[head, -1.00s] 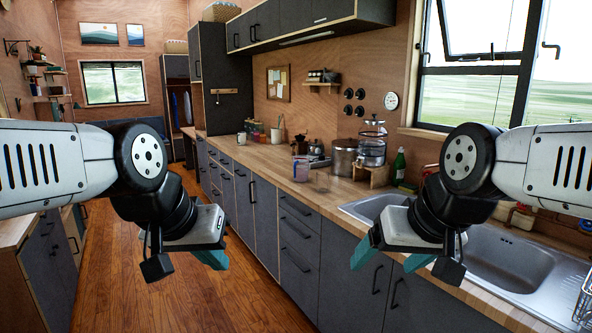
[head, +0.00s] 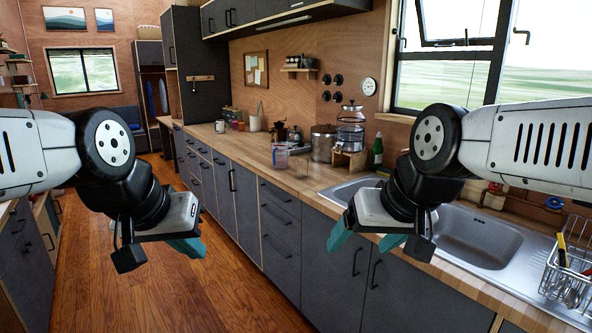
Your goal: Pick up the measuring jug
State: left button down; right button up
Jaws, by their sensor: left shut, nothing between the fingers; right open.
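The measuring jug (head: 280,157) appears to be the small clear vessel with a reddish-purple tint standing upright on the wooden counter, left of the steel pot. A fainter clear glass vessel (head: 314,166) seems to stand to its right. My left gripper (head: 187,247) is shut and empty, over the floor in front of the cabinets and well short of the jug. My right gripper (head: 366,241) is open and empty, in front of the counter edge near the sink. Neither gripper touches the jug.
A steel pot (head: 323,144), a glass dispenser on a wooden stand (head: 349,160) and a green bottle (head: 377,151) stand right of the jug. The sink (head: 475,240) and a wire dish rack (head: 556,279) are at right. The wooden floor (head: 200,297) is clear.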

aim_at(279, 150)
jog(key=i+j, duration=0.3)
jog(key=i, duration=0.25)
jog(key=i+j+z, duration=0.1)
jog(key=i+j, duration=0.25)
jog(key=i, duration=0.2)
jog(key=i+j, duration=0.35)
jog(key=i, duration=0.2)
jog(key=i+j, duration=0.2)
jog(key=i, duration=0.35)
jog(key=i+j, duration=0.2)
jog(key=i, duration=0.35)
jog(key=l+z, duration=0.05)
